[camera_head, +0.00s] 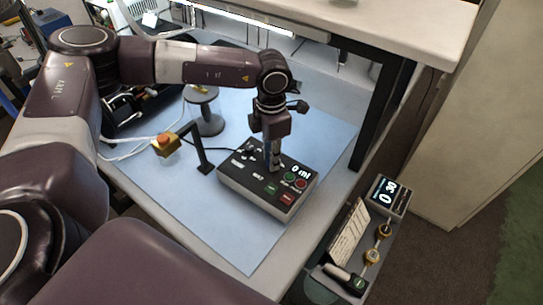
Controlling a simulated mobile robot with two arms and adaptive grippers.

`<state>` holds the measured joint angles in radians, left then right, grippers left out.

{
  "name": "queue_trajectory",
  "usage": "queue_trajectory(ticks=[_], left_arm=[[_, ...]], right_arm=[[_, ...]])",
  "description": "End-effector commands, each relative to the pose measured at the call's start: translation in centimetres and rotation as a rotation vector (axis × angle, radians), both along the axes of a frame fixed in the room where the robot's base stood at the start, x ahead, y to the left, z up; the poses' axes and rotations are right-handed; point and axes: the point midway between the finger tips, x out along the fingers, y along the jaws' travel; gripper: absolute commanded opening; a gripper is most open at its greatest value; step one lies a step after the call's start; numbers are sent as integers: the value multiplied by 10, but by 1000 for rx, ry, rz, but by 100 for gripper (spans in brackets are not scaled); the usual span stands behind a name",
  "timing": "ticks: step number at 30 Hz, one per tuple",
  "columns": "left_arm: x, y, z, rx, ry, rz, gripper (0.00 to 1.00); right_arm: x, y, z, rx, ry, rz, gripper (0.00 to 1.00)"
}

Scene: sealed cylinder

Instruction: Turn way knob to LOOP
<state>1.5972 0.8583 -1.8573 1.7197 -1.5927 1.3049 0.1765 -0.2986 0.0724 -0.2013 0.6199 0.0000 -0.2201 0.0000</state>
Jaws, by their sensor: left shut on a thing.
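A grey control box (240,195) with a dark top panel lies on the blue mat. Its panel carries a display reading "0 ml", round green and red buttons and several small labels. My left gripper (275,166) reaches down from above onto the panel, just left of the display. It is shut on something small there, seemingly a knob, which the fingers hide. The knob's marks and its setting are too small to read. My right gripper is not in view.
An orange-topped yellow box (166,145) and a black bracket (202,155) stand left of the control box. Behind them is a grey round stand (207,120). A side unit (387,195) with a "0 30" display and brass fittings sits right of the table. The mat's front is clear.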

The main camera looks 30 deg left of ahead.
Motion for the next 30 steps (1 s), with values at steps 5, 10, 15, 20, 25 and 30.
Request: queue_trajectory(ticks=[5,10,15,20,25,30], left_arm=[[1,0,0,0,-1,-2,0],[1,0,-1,0,-1,-32,0],[1,0,-2,0,-4,-111,0],[1,1,-4,0,-3,-232,0],[1,0,-5,-1,-4,-392,0],[1,0,-4,-1,-5,-554,0]], right_arm=[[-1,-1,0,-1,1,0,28],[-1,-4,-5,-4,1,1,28],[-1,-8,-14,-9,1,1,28],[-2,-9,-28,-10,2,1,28],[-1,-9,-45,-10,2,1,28],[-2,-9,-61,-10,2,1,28]])
